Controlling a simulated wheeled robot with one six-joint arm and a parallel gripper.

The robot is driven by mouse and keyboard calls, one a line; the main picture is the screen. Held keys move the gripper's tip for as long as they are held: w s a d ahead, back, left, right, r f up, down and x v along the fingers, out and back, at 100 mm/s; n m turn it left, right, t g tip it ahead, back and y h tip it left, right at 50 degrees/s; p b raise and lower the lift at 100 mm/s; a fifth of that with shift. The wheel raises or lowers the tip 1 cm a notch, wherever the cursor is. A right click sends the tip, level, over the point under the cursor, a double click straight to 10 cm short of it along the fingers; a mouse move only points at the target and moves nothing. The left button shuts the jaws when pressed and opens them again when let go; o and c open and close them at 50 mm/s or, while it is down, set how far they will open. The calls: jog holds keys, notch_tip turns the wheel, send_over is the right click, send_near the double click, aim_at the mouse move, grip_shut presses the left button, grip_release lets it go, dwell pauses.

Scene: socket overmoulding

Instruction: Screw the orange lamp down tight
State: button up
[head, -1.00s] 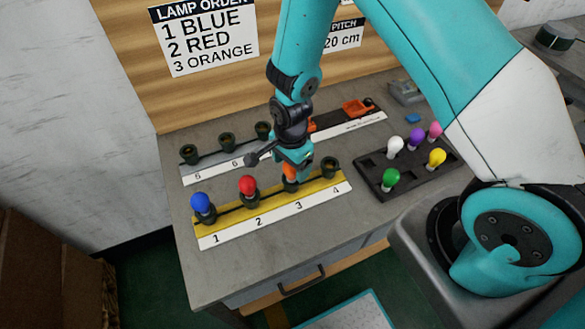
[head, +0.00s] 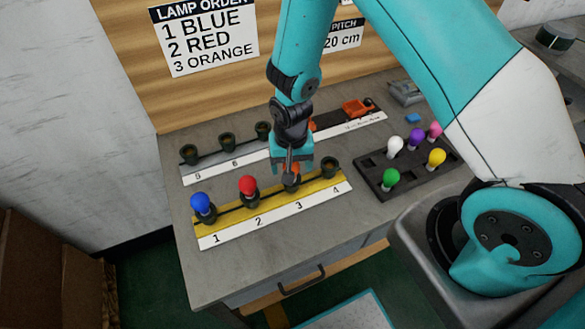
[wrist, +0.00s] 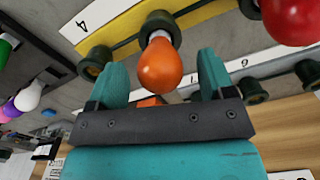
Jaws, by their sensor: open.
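The orange lamp (wrist: 160,68) stands in the socket (wrist: 158,24) at position 3 of the yellow strip (head: 325,191). My gripper (head: 291,164) is above that socket. In the wrist view my gripper's two teal fingers (wrist: 160,80) are apart, one on each side of the orange lamp, with gaps showing between fingers and bulb. In the head view the orange lamp is mostly hidden by my gripper. How deep its base sits in the socket cannot be told.
A blue lamp (head: 201,202) stands at position 1 and a red lamp (head: 248,184) at position 2. Socket 4 (head: 330,166) is empty, close on the right. A grey strip (head: 225,165) with sockets lies behind. A dark tray (head: 372,180) holds several lamps at right.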

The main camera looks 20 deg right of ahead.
jog(key=n, duration=0.3)
jog(key=c, duration=0.8)
jog(key=m, duration=0.3)
jog(key=shift+c, duration=0.5)
jog(key=shift+m, duration=0.6)
